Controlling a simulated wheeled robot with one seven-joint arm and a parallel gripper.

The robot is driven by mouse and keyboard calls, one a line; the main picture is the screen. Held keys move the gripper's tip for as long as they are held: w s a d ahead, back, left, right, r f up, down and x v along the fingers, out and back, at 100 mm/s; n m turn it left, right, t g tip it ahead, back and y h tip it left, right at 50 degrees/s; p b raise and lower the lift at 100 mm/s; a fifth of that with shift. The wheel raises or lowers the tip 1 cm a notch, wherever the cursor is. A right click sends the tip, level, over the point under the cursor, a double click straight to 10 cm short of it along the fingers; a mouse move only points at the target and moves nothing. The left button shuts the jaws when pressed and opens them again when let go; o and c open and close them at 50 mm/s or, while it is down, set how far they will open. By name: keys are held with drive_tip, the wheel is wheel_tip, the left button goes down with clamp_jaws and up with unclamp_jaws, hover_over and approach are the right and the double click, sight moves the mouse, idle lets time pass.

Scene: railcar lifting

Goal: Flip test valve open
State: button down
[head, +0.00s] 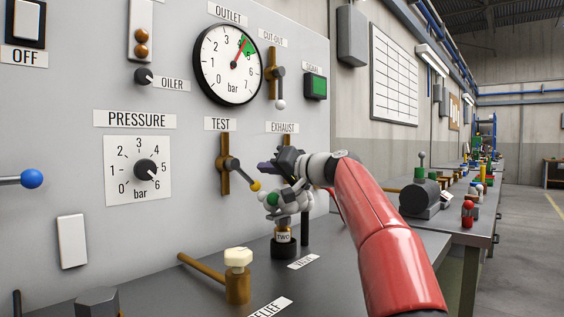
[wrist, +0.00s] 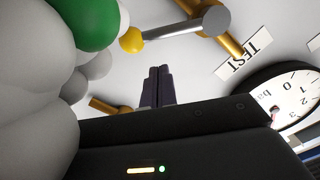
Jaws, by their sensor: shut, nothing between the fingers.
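The test valve (head: 228,166) is on the grey panel under the TEST label (head: 220,124). It has a vertical brass body and a grey lever slanting down right to a yellow ball tip (head: 256,186). In the wrist view the lever (wrist: 175,32) and yellow ball (wrist: 131,40) are near the top, with the view turned over. My gripper (head: 268,167) is at the end of the red arm, right of the lever and a little above the yellow ball. Its dark fingers (wrist: 157,87) are together and empty. They appear apart from the ball.
The exhaust valve under the EXHAUST label (head: 283,127) is largely hidden behind my gripper. A cluster of pale balls with a green one (head: 272,199) stands on a post marked TWO, close below my gripper. A brass valve with a cream knob (head: 238,258) is on the bench.

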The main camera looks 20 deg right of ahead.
drive_tip(key=shift+s+a+f+b, duration=0.2)
drive_tip(key=shift+a+f+b, duration=0.1)
drive_tip(key=shift+a+f, duration=0.45)
drive_tip(key=shift+d+f, duration=0.1)
drive_tip(key=shift+s+a+f+b, duration=0.1)
drive_tip(key=shift+a+f+b, duration=0.1)
drive_tip(key=shift+f+b, duration=0.4)
drive_tip(key=shift+r, duration=0.2)
